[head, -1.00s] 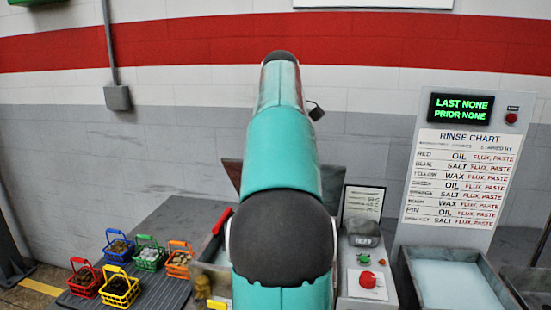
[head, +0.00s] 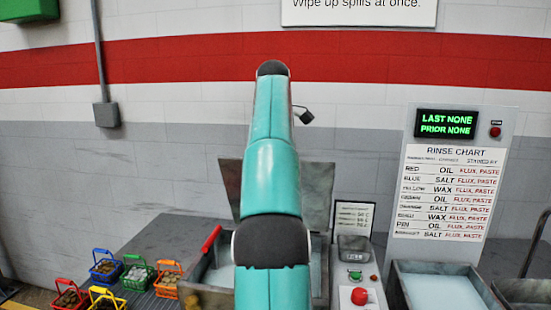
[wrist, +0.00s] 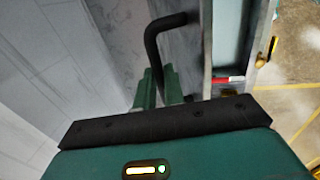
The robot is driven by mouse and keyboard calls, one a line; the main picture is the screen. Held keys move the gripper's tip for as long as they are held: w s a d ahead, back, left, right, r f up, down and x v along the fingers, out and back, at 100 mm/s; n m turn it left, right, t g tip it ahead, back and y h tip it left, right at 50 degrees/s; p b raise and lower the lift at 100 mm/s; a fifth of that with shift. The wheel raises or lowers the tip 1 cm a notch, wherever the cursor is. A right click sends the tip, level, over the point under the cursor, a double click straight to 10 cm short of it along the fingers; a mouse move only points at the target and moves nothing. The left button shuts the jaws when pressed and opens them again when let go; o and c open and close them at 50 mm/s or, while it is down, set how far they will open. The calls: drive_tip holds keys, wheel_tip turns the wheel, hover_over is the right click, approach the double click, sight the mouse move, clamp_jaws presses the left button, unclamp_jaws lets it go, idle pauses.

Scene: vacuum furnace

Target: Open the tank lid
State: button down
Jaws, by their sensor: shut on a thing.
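The tank lid (head: 316,190) is a grey panel standing raised at the back of the tank in the head view; my arm covers its middle. The tank (head: 200,272) below it is open at the top, with pale contents showing beside my arm. In the wrist view a bent black handle (wrist: 166,28) runs down between the green fingers of my gripper (wrist: 158,88). My gripper is shut on this handle. The fingertips are partly hidden by the handle and the dark wrist edge. In the head view my gripper is hidden behind my arm.
Several coloured baskets (head: 137,273) stand on the grey bench at left. A red lever (head: 211,240) is at the tank's left. A control box with a red button (head: 360,296), a rinse chart board (head: 450,190) and a second basin (head: 400,290) are at right.

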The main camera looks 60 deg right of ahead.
drive_tip(key=shift+r, duration=0.1)
drive_tip(key=c, duration=1.5)
unclamp_jaws()
drive_tip(key=shift+s, duration=0.1)
drive_tip(key=shift+a, duration=0.15)
